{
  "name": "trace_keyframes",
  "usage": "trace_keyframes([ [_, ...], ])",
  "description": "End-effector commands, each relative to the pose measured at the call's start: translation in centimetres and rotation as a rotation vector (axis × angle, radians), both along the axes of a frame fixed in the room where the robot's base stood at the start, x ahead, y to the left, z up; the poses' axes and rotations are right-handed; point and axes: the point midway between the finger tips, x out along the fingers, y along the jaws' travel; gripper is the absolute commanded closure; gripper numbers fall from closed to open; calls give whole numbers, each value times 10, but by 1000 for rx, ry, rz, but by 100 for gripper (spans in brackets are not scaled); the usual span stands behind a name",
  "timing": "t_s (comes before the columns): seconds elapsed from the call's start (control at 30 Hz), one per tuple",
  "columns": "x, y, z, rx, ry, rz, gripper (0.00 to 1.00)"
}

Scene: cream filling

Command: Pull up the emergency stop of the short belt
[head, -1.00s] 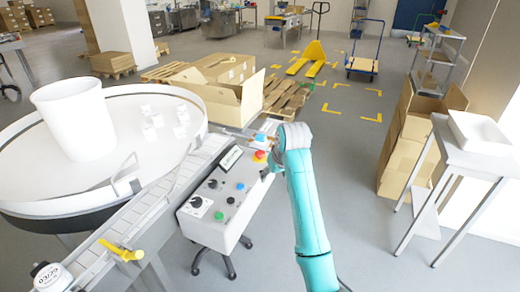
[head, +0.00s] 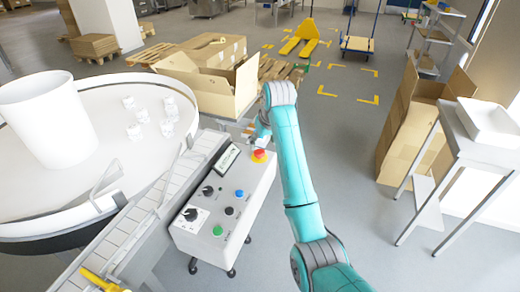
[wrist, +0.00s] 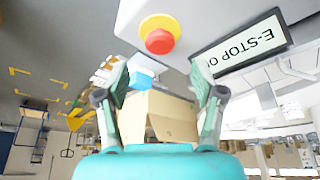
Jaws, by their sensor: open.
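The emergency stop is a red mushroom button on a yellow base (head: 259,156), at the far end of the sloping grey control box (head: 205,235). In the wrist view the red button (wrist: 160,40) shows large at the top, just above the space between the fingertips. My gripper (wrist: 163,85) is open, with its two fingers apart on either side and the button not between them. In the head view my gripper is mostly hidden behind my teal wrist, near the box's far end. A display (wrist: 240,45) beside the button shows "E-STOP" lettering.
The belt (head: 130,225) runs along the left of the box, beside a round white table (head: 105,160). An open cardboard box (head: 215,95) stands beyond. A small blue and white thing (wrist: 140,78) shows between the fingers, farther off.

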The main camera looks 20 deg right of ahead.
Motion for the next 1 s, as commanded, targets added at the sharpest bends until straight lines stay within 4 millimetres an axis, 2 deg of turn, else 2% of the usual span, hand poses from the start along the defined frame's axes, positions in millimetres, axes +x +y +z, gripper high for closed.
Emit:
trace_keyframes([
  [0.1,8,1,-21,0,3,0,32],
  [0.33,19,3,-48,0,1,0,32],
  [0.5,23,4,-56,0,0,0,32],
  [0.77,23,4,-57,0,0,0,32],
  [0.87,23,4,-57,0,0,0,52],
  [1.0,23,4,-57,0,-1,0,87],
])
